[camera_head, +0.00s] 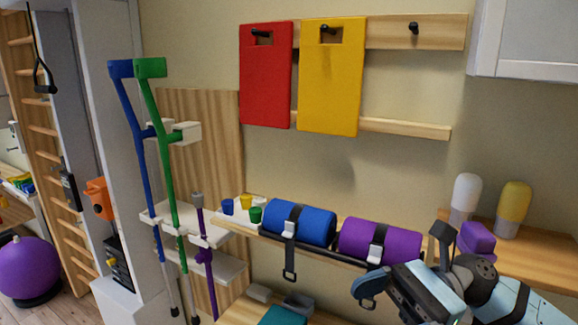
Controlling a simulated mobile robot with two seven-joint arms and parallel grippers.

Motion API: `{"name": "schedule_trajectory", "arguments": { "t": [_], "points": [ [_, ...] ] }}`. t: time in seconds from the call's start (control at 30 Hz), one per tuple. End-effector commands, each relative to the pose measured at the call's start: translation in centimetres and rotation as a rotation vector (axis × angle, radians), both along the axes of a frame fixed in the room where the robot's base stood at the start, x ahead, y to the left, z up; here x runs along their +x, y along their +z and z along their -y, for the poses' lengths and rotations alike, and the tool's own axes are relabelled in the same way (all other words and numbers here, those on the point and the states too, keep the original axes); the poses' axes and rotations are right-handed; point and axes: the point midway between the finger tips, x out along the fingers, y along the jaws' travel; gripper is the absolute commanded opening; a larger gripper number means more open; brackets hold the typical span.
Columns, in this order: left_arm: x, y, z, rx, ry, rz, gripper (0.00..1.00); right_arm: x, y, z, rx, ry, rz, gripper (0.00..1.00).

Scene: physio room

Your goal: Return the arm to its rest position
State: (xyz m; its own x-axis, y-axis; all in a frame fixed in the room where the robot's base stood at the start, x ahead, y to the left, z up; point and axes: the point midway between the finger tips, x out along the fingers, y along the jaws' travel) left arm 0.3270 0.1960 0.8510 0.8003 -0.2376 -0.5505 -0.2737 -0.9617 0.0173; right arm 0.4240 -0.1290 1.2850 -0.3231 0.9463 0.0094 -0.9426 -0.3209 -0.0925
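My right gripper (407,264) shows at the lower right, on a light-blue arm that comes in from the right edge. Its two dark fingers stand apart and I see nothing held between them. It is in front of the right end of a purple roll (380,241) and hides part of the shelf there. I cannot tell how far it is from the roll. My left arm and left gripper are not in view.
A strapped blue roll (305,225) lies beside the purple one on a wooden shelf. Small cups (255,214) stand to their left. Blue and green crutches (165,150) stand in a rack. Two bottles (514,208) and a purple block (478,239) are at right. Red and yellow boards (331,80) hang above.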

Motion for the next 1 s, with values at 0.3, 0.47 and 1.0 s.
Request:
{"name": "schedule_trajectory", "arguments": {
  "t": [0.3, 0.47, 1.0],
  "points": [
    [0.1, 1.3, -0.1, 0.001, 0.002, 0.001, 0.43, 5.0, -5.8, -0.4, 0.486, -0.290, -1.168, 0.84],
    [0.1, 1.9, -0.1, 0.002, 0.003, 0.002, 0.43, 6.1, -13.9, 2.0, 0.748, -0.397, -1.784, 0.84],
    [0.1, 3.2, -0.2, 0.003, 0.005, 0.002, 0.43, -8.7, -39.6, 6.7, -1.259, 0.438, 2.352, 0.84]
  ]
}}
